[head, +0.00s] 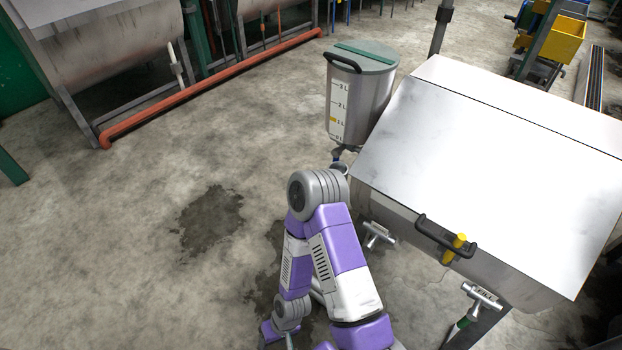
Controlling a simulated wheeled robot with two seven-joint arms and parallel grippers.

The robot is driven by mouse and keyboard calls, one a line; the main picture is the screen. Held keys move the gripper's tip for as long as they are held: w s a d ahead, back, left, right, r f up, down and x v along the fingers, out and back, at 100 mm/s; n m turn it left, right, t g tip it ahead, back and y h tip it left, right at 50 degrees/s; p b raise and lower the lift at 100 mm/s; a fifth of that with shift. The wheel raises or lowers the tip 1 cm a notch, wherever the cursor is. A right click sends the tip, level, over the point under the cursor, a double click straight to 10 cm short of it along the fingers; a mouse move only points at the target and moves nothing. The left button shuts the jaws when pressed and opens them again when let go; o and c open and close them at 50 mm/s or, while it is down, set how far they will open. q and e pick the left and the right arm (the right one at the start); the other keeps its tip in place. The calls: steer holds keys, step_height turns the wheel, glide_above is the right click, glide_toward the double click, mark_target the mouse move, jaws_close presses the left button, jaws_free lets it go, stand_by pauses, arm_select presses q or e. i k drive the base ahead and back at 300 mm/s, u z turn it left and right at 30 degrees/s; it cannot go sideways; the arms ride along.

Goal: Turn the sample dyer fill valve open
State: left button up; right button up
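The sample dyer (490,135) is a box-like machine with a pale, flat, closed lid, at the right. A silver T-handle marked FILL (484,296) is the fill valve, low on its front near the bottom edge of the view. A second silver T-handle valve (378,235) sits further left under the front. One purple and white arm of mine comes up from the bottom middle and bends back down left of the dyer. Its wrist is at the bottom edge, well left of the fill valve. I see no gripper fingers, and nothing of mine touches either valve.
A grey tank with a litre scale (375,95) stands behind the dyer's left end. A black lid handle (440,234) and a yellow grip (454,249) stick out in front. Large drums (110,40) and an orange pipe (215,85) are at the back left. The left floor is clear, with a dark wet patch (211,218).

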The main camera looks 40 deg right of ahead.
mark_target(473, 314)
steer(key=z, duration=3.2)
steer(key=k, duration=0.5)
steer(key=u, duration=1.5)
steer(key=i, duration=0.85)
steer(key=z, duration=1.55)
